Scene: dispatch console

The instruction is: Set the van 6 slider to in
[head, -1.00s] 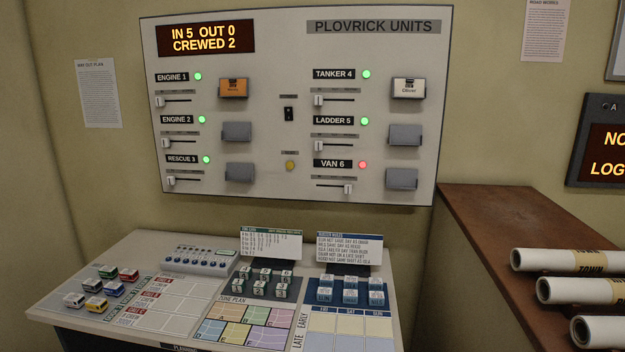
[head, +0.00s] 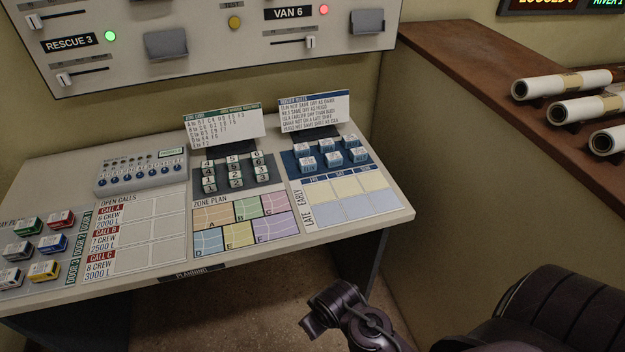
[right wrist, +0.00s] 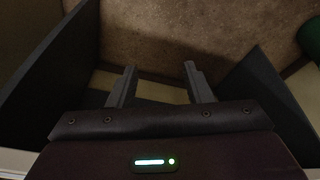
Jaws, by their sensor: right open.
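The VAN 6 label (head: 283,14) is at the top of the head view, with a red light (head: 323,9) lit beside it. Its slider (head: 311,42) is a small white knob at the right end of a short horizontal track. The lettering along that track is too small to read. My right arm (head: 345,308) is low in the head view, in front of the desk and well below the slider. In the right wrist view my right gripper (right wrist: 160,84) is open and empty, its fingers apart above the floor. My left gripper is out of view.
A planning desk (head: 230,258) with vehicles, blocks and cards juts out below the wall panel (head: 225,52). A brown ledge (head: 460,70) with paper rolls (head: 560,84) stands at the right. Open floor (head: 230,310) lies before the desk.

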